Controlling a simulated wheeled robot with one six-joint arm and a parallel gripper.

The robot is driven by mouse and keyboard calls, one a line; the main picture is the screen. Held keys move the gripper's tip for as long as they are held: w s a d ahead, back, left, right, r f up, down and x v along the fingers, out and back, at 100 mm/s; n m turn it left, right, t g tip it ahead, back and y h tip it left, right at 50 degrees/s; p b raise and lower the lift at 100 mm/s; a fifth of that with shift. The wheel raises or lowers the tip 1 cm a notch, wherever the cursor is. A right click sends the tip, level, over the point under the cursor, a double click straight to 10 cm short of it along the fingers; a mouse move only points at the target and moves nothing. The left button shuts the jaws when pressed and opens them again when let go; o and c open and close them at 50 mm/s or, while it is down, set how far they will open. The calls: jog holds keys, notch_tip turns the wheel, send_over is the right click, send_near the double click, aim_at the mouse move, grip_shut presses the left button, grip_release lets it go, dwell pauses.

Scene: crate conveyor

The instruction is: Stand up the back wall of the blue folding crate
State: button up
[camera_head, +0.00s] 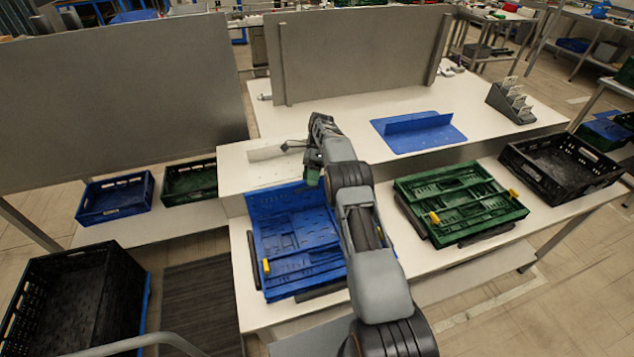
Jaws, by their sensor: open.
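The blue folding crate (298,262) lies on the white table left of my arm, its other panels folded flat and its right part hidden by my arm. Its back wall (272,203) appears raised along the far edge; I cannot tell whether it is fully upright or leaning. A yellow latch shows on the crate's left side. My gripper (292,147) is open, above and just beyond the top of the back wall. The fingers look small and partly hidden by the wrist; no contact with the wall is clear.
A green folded crate (460,203) lies right of my arm, with an open black crate (562,165) beyond it. A raised white shelf (240,172) and grey panels (360,50) stand behind. A blue bracket (418,132) lies on the rear table.

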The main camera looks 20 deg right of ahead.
jog(key=s+a+r+b, duration=0.1)
jog(key=s+r+b, duration=0.3)
jog(key=s+r, duration=0.7)
jog(key=s, duration=0.3)
jog(key=shift+r, duration=0.4)
dwell(0.4)
notch_tip(320, 180, down, 5)
jog(key=s+n+t+h, duration=0.2)
jog(key=s+n+t, duration=0.15)
jog(key=n, duration=0.65)
jog(key=s+a+r+n+t+h, duration=0.1)
jog(key=s+r+n+t, duration=0.1)
jog(key=s+n+t, duration=0.2)
jog(key=s+a+r+n+t+h, duration=0.2)
jog(key=s+r+n+t, duration=0.1)
jog(key=s+n, duration=0.3)
jog(key=shift+s+a+r+t, duration=0.25)
jog(key=shift+s+r+t, duration=0.1)
jog(key=shift+s, duration=0.4)
